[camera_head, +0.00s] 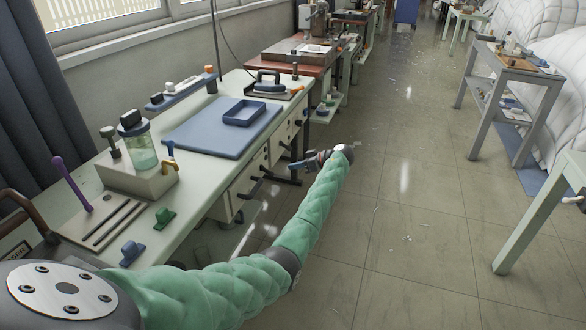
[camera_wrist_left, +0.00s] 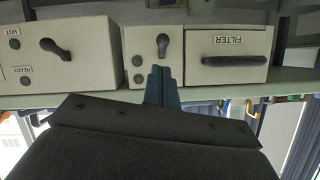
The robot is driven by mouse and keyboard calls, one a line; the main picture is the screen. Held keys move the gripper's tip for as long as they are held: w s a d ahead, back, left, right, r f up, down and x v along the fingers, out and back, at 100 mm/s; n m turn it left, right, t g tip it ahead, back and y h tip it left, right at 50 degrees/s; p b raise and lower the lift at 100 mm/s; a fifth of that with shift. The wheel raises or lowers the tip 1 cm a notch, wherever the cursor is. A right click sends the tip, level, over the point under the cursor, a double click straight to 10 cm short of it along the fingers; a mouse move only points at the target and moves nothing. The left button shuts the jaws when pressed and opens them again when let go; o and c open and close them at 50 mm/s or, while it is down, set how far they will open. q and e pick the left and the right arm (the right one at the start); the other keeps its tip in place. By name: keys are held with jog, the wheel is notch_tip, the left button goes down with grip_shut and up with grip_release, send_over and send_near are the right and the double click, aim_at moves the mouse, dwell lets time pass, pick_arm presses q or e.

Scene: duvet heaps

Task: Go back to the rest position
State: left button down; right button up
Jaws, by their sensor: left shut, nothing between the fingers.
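My left arm, in a quilted green sleeve, reaches out from the lower left in the head view. My left gripper (camera_head: 298,165) is at its far end, beside the front of the workbench (camera_head: 205,187) and past its edge. In the left wrist view the gripper fingers (camera_wrist_left: 162,82) are together with nothing between them. Behind them are the bench's drawer fronts, one marked FILTER (camera_wrist_left: 229,55). My right gripper does not show in either view.
On the bench are a blue mat with a blue tray (camera_head: 244,113), a glass jar (camera_head: 141,150) and small tools. Further benches stand behind it. A grey side table (camera_head: 515,65) and white duvet heaps (camera_head: 562,110) are at the right. The tiled floor between is mostly clear.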

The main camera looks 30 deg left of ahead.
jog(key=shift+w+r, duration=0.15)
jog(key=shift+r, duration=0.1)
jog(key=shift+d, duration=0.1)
